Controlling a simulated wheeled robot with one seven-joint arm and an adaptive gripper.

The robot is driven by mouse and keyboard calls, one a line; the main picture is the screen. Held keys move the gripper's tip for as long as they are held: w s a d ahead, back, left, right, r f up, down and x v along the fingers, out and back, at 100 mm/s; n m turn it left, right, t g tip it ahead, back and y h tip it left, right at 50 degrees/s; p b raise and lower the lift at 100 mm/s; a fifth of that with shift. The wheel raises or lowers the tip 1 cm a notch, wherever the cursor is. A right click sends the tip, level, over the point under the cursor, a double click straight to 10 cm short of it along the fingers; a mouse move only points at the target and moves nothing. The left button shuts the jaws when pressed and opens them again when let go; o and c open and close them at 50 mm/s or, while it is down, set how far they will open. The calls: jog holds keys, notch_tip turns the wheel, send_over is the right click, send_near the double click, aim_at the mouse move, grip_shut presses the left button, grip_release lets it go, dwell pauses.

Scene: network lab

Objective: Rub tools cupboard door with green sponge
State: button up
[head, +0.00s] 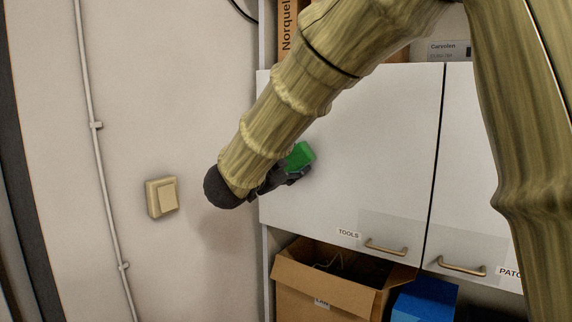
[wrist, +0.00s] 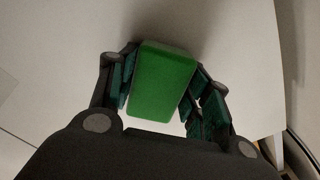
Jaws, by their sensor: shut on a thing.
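The green sponge (head: 300,156) is at the tools cupboard door (head: 380,160), near the door's left side. In the wrist view the green sponge (wrist: 162,80) sits between both fingers, with its far end close to the white door surface (wrist: 60,50). I cannot tell for sure whether it touches. My gripper (head: 284,176) is shut on the sponge; in the wrist view my gripper (wrist: 160,95) has a finger on each side of it. The door is closed, with a TOOLS label (head: 348,234) and a brass handle (head: 386,248) low down. My arm hides the door's upper left part.
A second cupboard door (head: 462,190) with its own handle (head: 461,266) is to the right. Below are an open cardboard box (head: 330,297) and a blue box (head: 425,300). A light switch (head: 162,197) and a pipe (head: 98,150) are on the left wall.

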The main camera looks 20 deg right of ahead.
aim_at(304, 164)
jog(key=shift+s+d+b, duration=0.65)
jog(key=shift+s+d, duration=0.65)
jog(key=shift+s, duration=0.15)
jog(key=shift+a+r, duration=0.1)
jog(key=shift+w+a+p, duration=0.2)
jog(key=shift+w+a, duration=1.05)
jog(key=shift+w, duration=0.25)
jog(key=shift+w+a+p, duration=0.15)
jog(key=shift+w+a, duration=1.05)
jog(key=shift+w, duration=0.25)
jog(key=v, duration=0.6)
jog(key=shift+b, duration=0.3)
jog(key=shift+v, duration=1.5)
